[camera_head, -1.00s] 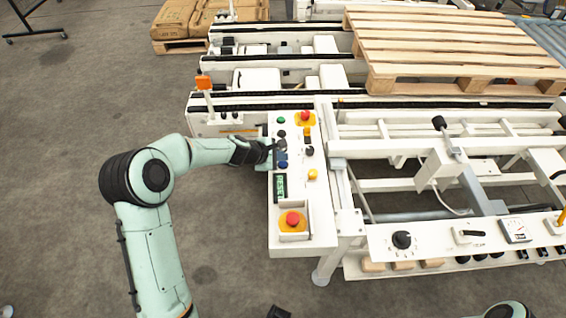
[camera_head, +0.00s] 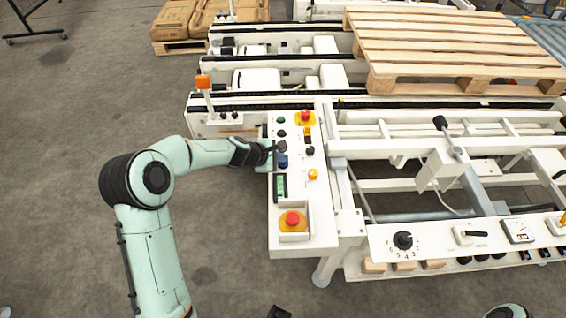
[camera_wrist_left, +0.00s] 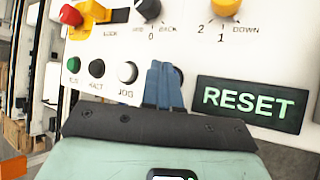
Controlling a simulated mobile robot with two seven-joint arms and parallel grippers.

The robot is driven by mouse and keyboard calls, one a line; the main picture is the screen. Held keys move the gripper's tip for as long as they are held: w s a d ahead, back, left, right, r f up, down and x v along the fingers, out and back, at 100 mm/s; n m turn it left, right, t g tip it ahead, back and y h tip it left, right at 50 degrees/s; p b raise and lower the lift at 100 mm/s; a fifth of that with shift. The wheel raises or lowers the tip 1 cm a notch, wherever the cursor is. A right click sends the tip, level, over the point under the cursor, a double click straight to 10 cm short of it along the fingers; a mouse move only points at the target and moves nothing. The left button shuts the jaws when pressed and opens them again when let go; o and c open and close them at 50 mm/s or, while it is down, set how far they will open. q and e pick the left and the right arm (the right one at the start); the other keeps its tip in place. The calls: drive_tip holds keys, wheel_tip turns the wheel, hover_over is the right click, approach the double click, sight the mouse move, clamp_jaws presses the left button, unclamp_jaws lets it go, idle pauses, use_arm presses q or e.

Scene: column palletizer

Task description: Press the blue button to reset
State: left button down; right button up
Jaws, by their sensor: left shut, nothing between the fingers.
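The blue button (camera_head: 282,161) sits on the white control panel (camera_head: 312,222), between a pale button and the small green display (camera_head: 280,187). My left gripper (camera_head: 279,147) reaches in from the left, over the panel by the blue button. In the left wrist view its two bluish fingers (camera_wrist_left: 163,85) are together and empty. They point at the panel between the white JOG button (camera_wrist_left: 127,72) and the display (camera_wrist_left: 246,103), which reads RESET. They hide most of the button spot there, and I cannot tell whether they touch it.
A green button (camera_head: 281,120), a black button (camera_head: 281,133), a yellow knob (camera_head: 313,174) and two red emergency stops (camera_head: 305,115) (camera_head: 292,219) share the panel. The white conveyor frame with a wooden pallet (camera_head: 450,45) lies to the right.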

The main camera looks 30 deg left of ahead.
sight(281, 165)
use_arm(q)
drive_tip(key=shift+f+b, duration=0.4)
use_arm(e)
drive_tip(key=shift+s+f, duration=0.1)
drive_tip(key=shift+f, duration=0.3)
use_arm(q)
drive_tip(key=shift+r+p, duration=0.7)
drive_tip(key=shift+r, duration=0.15)
use_arm(e)
drive_tip(key=shift+r, duration=0.65)
use_arm(q)
wheel_tip(281, 165, up, 5)
drive_tip(key=p, duration=0.4)
drive_tip(key=shift+r, duration=0.1)
use_arm(e)
drive_tip(key=r, duration=0.1)
drive_tip(key=w+r, duration=0.1)
drive_tip(key=r, duration=0.2)
drive_tip(key=shift+w, duration=0.35)
